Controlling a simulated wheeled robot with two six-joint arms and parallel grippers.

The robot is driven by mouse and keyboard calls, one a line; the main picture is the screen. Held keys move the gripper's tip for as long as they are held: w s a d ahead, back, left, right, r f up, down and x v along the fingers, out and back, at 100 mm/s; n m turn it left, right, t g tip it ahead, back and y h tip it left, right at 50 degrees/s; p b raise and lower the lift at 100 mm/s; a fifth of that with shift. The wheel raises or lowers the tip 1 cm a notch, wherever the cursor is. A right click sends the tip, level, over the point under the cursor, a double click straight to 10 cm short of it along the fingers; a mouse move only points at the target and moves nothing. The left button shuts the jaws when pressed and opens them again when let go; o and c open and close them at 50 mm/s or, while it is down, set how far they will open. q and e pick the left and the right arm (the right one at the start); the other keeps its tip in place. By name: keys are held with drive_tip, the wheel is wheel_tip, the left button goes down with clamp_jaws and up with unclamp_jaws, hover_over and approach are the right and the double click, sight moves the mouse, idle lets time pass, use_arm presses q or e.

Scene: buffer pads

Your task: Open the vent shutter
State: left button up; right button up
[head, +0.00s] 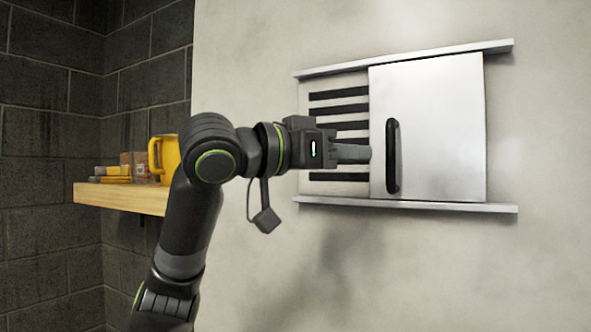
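The vent shutter (440,120) is a pale metal panel with an upright black bar handle (393,157) near its left edge. It sits between two metal rails on the wall, right of a strip of dark vent slots (338,95) that show uncovered. My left gripper (355,152) is in front of the slots. Its fingertips point right and are at the panel's left edge, left of the handle; I cannot tell whether they touch it. The fingers overlap in this view, so their gap is hidden. My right gripper is not in view.
The upper rail (400,59) and lower rail (410,204) extend past the panel on the right. A wooden shelf (120,197) at the left holds a yellow mug (166,158) and small items, close to my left arm. The wall right of the shutter is clear.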

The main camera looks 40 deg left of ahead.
use_arm(q)
drive_tip(key=b+v, duration=0.3)
drive_tip(key=v, duration=0.5)
drive_tip(key=shift+s, duration=0.25)
drive_tip(key=shift+a, duration=0.1)
